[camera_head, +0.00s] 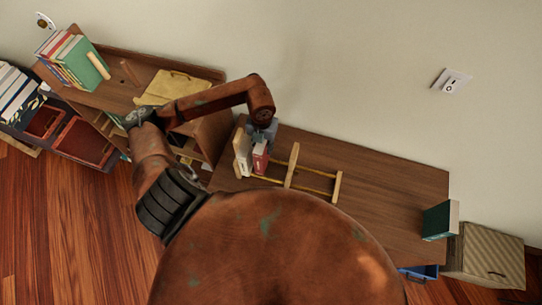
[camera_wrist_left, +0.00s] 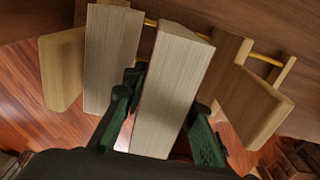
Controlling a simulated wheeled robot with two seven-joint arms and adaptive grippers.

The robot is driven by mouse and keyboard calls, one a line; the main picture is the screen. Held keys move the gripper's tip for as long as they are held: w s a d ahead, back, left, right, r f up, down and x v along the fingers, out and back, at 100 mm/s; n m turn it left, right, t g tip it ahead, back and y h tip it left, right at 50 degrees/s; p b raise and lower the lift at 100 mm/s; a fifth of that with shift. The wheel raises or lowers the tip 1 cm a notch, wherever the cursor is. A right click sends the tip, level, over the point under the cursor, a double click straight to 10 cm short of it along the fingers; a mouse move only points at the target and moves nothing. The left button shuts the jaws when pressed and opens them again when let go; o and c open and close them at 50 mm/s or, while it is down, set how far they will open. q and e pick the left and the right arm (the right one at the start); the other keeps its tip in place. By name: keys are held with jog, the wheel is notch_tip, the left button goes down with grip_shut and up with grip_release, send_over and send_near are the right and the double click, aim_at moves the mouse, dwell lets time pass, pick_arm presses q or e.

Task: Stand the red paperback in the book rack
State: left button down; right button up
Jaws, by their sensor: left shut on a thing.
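The red paperback (camera_head: 260,158) is in the left part of the wooden book rack (camera_head: 292,165), beside a pale book (camera_head: 243,152). My left gripper (camera_head: 262,135) is shut on the red paperback from above. In the left wrist view, the green fingers of the left gripper (camera_wrist_left: 168,95) are on both sides of the paperback (camera_wrist_left: 172,85), whose page edges face the camera. It leans slightly compared with the pale book (camera_wrist_left: 112,55) on its left. A wooden rack upright (camera_wrist_left: 258,105) is on its right. Whether its lower edge rests on the rack is hidden. My right gripper is not in view.
The rack stands on a brown table (camera_head: 385,205); its right part is empty. A dark green book (camera_head: 440,220) stands at the table's right end. A shelf unit with several books (camera_head: 75,60) and a tan folder (camera_head: 175,85) is at left. My arm hides the table's front.

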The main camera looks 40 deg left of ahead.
pick_arm(q)
jog(key=shift+f+p, duration=0.5)
jog(key=shift+f, duration=2.4)
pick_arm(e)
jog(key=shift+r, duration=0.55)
pick_arm(q)
jog(key=shift+f, duration=0.2)
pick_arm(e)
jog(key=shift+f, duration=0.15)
pick_arm(q)
jog(key=c, duration=1.8)
grip_release()
jog(key=shift+c, duration=0.2)
